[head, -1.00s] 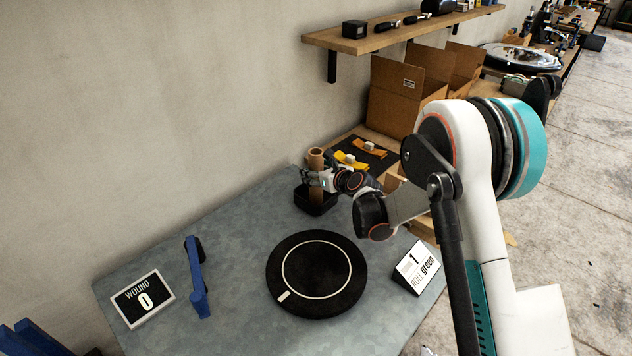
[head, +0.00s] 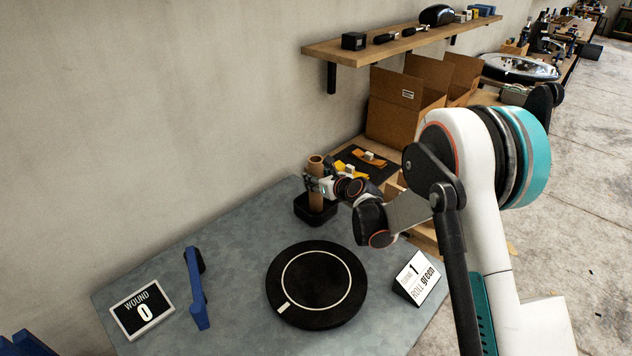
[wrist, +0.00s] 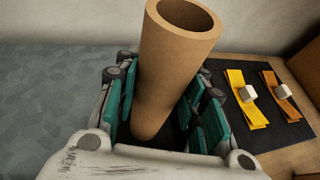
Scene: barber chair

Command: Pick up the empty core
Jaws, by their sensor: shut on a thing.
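The empty core is a brown cardboard tube (head: 316,168), open at the top and hollow, standing about upright at the back of the grey table. It also shows in the wrist view (wrist: 165,75). My gripper (head: 313,185) is shut on it, with teal finger pads (wrist: 122,105) on both sides of the tube. A black square holder (head: 318,213) is below the tube. I cannot tell whether the tube's lower end is in the holder or above it.
A round black plate with a white ring (head: 316,283) lies mid-table. A black mat with yellow and orange strips (wrist: 262,103) and cardboard boxes (head: 400,105) are behind right.

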